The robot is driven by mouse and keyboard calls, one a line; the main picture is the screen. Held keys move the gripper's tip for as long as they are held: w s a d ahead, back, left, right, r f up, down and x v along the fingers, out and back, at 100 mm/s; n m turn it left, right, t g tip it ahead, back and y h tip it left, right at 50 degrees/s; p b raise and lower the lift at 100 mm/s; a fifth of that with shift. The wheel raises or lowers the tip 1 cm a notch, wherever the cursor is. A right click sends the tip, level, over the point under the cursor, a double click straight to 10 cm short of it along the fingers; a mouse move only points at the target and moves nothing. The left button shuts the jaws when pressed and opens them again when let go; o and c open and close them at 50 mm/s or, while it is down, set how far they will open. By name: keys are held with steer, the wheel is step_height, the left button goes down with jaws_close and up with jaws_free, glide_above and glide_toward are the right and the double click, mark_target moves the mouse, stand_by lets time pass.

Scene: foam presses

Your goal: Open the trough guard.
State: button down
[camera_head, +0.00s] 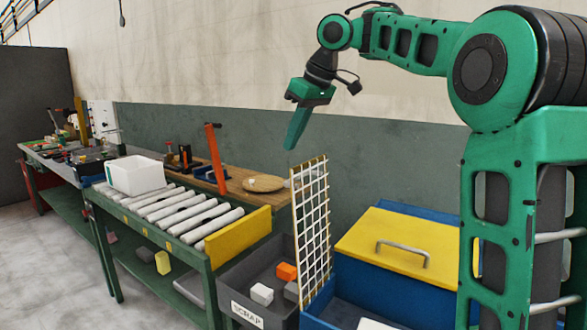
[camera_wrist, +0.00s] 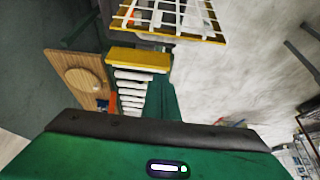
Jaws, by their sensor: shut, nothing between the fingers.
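The trough guard, a pale wire mesh panel (camera_head: 311,218), stands upright along the left edge of a blue trough (camera_head: 322,322). In the wrist view the mesh (camera_wrist: 175,18) shows at the top, partly cut off by the frame. The open part of the trough shows beside the mesh in the head view. My gripper (camera_head: 290,146) is shut and empty, pointing down in the air above and left of the mesh's top edge, apart from it. In the wrist view its green fingers (camera_wrist: 162,90) point toward the conveyor and the mesh.
A yellow lid with a grey handle (camera_head: 400,242) covers the blue box right of the mesh. A grey scrap bin (camera_head: 240,280) with several blocks stands to its left. A roller conveyor (camera_head: 180,213) bears a white tub (camera_head: 135,174). A wooden board (camera_head: 238,182) lies behind.

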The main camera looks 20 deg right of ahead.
step_height(320, 180, down, 7)
steer(key=shift+s+d, duration=0.25)
steer(key=shift+s, duration=0.1)
stand_by(0.3)
steer(key=shift+s+a, duration=0.1)
